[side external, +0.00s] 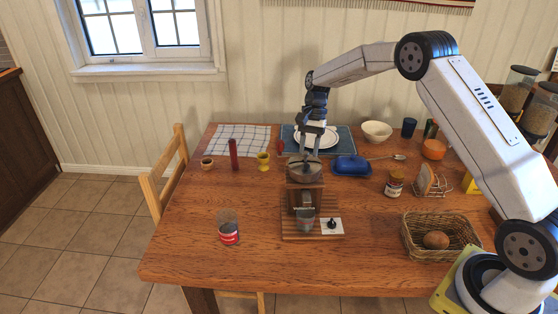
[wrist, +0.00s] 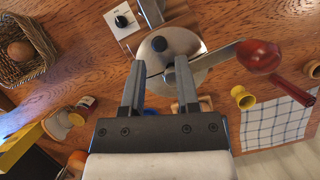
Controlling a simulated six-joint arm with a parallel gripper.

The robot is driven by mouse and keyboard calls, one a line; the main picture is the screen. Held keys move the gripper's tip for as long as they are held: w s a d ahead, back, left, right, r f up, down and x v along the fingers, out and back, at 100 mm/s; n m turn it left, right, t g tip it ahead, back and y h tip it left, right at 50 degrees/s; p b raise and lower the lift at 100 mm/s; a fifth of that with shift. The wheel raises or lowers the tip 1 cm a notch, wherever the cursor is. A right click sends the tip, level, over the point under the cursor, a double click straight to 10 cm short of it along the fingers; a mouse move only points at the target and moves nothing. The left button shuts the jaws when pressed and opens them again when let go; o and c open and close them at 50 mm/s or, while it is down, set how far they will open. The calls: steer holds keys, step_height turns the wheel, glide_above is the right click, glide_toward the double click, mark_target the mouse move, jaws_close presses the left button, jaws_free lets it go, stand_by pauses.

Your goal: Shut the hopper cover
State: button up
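A coffee grinder (side external: 304,196) with a wooden body and a metal hopper on top stands on a wooden board. How far the hopper cover stands open is hard to tell. A crank arm with a dark red grip (wrist: 259,57) reaches out to the right. My gripper (side external: 311,155) is just above the hopper, pointing down. In the wrist view my gripper (wrist: 160,64) is open, its fingers apart over the metal top, with nothing clearly held.
A dial on a white plate (side external: 332,226) sits on the board beside the grinder. A red tube (side external: 233,154), a yellow egg cup (side external: 263,161) and a blue butter dish (side external: 352,166) stand near. A bread basket (side external: 409,241) is at the right.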

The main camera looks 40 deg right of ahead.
steer(key=shift+v, duration=1.9)
steer(key=shift+a, duration=0.1)
steer(key=s+a+n+t+h, duration=0.1)
steer(key=s+a+n, duration=0.2)
steer(key=s, duration=0.5)
steer(key=s+a+n+t+h, duration=0.1)
steer(key=s+a+n+t, duration=0.1)
steer(key=s+n, duration=0.3)
steer(key=s+a+f+n+t+h, duration=0.1)
steer(key=s+a, duration=0.4)
steer(key=s, duration=0.6)
steer(key=n+t+h, duration=0.1)
steer(key=n, duration=0.1)
steer(key=shift+s+n, duration=0.4)
steer(key=shift+o, duration=0.2)
